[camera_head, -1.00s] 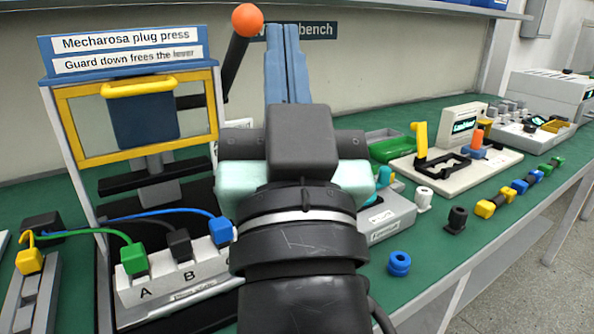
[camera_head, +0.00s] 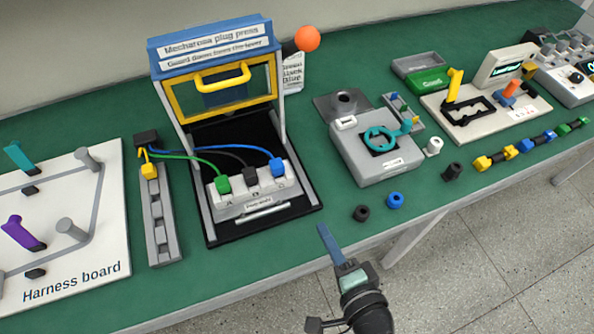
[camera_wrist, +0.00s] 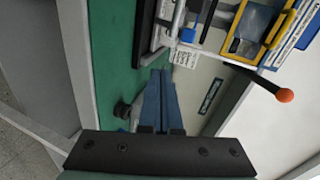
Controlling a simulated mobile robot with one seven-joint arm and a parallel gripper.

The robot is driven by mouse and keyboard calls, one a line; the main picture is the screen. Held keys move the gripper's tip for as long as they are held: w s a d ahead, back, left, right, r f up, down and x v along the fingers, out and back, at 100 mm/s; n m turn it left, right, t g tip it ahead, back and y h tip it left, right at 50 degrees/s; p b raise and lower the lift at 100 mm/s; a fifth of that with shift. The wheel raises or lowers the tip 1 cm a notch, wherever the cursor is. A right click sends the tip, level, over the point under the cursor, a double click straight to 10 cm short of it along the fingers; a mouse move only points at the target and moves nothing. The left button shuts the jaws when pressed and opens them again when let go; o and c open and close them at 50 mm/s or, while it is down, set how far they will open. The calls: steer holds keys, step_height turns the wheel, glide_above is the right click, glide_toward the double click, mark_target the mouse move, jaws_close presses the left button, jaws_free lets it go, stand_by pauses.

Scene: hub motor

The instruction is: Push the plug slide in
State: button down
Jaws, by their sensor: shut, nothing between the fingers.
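The plug slide (camera_head: 255,197) is a pale block at the front of the Mecharosa plug press (camera_head: 212,52), with a silver bar handle (camera_head: 262,212). It carries a green plug (camera_head: 223,184) at A, a black plug (camera_head: 250,175) in the middle and a blue plug (camera_head: 277,166) on the right. The slide sits toward the front of the black base. My gripper (camera_head: 325,232), with blue fingers, is shut and empty, to the right of and in front of the press, apart from the slide. In the wrist view my fingertips (camera_wrist: 158,74) are together and touch nothing visible.
The yellow-framed guard (camera_head: 222,95) sits above the slide. The orange-knobbed lever (camera_head: 307,39) is at the press's right. A grey box with a teal ring (camera_head: 380,140) stands farther right. Black (camera_head: 361,213) and blue (camera_head: 395,200) rings lie near the bench edge. A harness board (camera_head: 70,275) is left.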

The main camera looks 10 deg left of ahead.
mark_target(291, 184)
steer(key=shift+s+a+f+m+p, duration=0.15)
steer(key=shift+s+m, duration=0.1)
steer(key=shift+s, duration=0.15)
steer(key=shift+s+a+m+p, duration=0.15)
steer(key=shift+s+m, duration=0.1)
steer(key=shift+s, duration=0.15)
steer(key=x, duration=0.4)
steer(key=r+x, duration=0.1)
steer(key=x, duration=0.3)
steer(key=p+x, duration=0.1)
steer(key=x, duration=0.4)
steer(key=shift+w+a+r, duration=0.1)
steer(key=shift+w+a, duration=0.1)
steer(key=shift+w, duration=0.1)
